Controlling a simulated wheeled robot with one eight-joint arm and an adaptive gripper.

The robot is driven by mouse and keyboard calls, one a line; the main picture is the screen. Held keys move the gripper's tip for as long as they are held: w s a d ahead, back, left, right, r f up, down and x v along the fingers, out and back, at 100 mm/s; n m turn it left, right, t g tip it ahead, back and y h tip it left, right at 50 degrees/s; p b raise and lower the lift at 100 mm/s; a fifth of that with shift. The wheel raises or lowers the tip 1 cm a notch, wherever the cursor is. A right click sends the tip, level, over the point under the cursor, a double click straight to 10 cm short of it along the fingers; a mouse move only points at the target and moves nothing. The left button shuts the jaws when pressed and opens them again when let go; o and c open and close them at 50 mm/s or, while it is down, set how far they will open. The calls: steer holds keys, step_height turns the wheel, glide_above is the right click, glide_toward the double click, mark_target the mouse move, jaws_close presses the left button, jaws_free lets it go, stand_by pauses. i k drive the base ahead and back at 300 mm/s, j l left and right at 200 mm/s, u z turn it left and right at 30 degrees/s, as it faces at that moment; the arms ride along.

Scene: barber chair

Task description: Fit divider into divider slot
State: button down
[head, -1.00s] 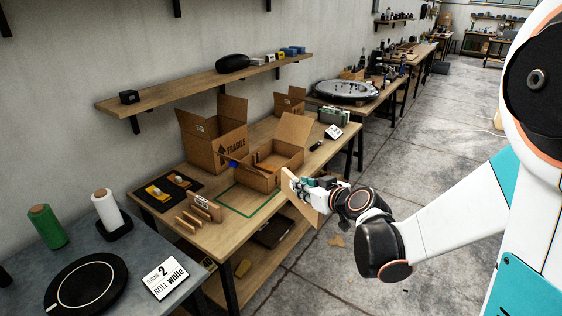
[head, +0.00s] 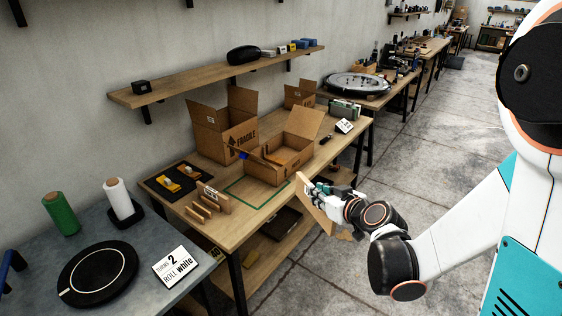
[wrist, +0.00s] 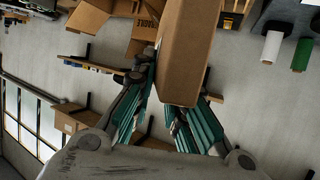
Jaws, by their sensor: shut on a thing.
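The divider, a flat brown cardboard panel (head: 314,202), is held in my gripper (head: 322,189) off the table's front edge, over the floor. In the wrist view the divider (wrist: 187,55) stands between the teal fingers (wrist: 172,103), which are shut on it. An open cardboard box (head: 262,173) with raised flaps stands on the wooden table, left of my gripper and apart from it. A divider slot cannot be made out; the inside of the box is mostly hidden.
A taller open box marked FRAGILE (head: 232,138) stands behind. A green outline (head: 245,192) marks bare table in front of the open box. Small wooden holders (head: 205,205) and a black mat (head: 165,183) lie left. A shelf (head: 200,85) runs above.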

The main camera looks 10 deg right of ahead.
mark_target(280, 164)
steer(key=i+l+u, duration=0.25)
steer(key=i+l, duration=0.2)
steer(key=l, duration=0.15)
steer(key=i+l+u, duration=0.25)
steer(key=i+l, duration=0.15)
steer(key=l, duration=0.3)
steer(key=i+l+u, duration=0.15)
steer(key=l, duration=0.25)
steer(key=i+l+u, duration=0.1)
steer(key=l, duration=0.3)
steer(key=i+l+u, duration=0.15)
steer(key=l, duration=0.25)
steer(key=i, duration=0.1)
